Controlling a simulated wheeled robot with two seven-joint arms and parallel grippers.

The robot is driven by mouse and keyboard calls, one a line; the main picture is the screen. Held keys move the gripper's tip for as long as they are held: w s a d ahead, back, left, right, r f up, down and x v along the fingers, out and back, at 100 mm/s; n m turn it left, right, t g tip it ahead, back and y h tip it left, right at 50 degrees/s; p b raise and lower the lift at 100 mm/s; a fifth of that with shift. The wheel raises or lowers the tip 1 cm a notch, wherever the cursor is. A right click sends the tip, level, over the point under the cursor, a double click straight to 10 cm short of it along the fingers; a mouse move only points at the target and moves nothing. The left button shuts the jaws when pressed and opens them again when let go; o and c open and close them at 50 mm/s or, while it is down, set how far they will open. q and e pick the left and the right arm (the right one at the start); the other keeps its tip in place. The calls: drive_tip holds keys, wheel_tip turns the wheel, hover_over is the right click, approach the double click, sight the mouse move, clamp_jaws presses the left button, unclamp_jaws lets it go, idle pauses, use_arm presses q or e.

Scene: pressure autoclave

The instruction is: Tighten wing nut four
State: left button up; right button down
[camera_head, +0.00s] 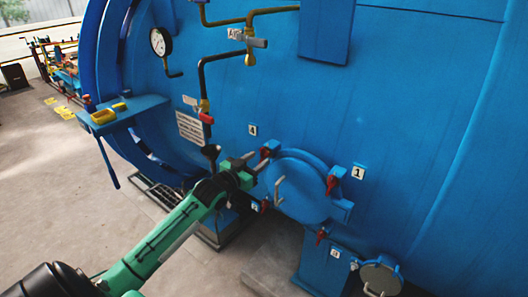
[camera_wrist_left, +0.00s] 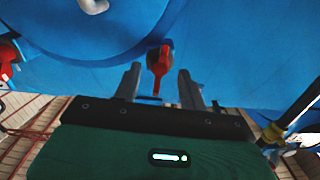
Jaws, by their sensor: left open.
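Wing nut four (camera_head: 266,152) is the red one at the upper left of the round blue hatch (camera_head: 298,190), below the label "4" (camera_head: 252,130). My left gripper (camera_head: 252,158) is close to it at the hatch's upper-left edge. In the left wrist view, a red wing nut (camera_wrist_left: 158,62) hangs between and just beyond the two open grey fingers (camera_wrist_left: 158,86) of my left gripper. I cannot tell whether either finger touches it. My right gripper is not in view.
Other red wing nuts sit on the hatch rim, at label "1" (camera_head: 331,184), at the bottom (camera_head: 321,237) and at the lower left (camera_head: 265,206). A grey handle (camera_head: 279,190) stands out from the hatch. Pipes and a gauge (camera_head: 158,42) are above.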

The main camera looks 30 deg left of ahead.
sight(264, 155)
use_arm(q)
drive_tip(key=shift+w+d+p, duration=0.15)
drive_tip(key=shift+w+p, duration=0.4)
drive_tip(key=shift+w, duration=1.6)
drive_tip(key=shift+c, duration=0.4)
clamp_jaws()
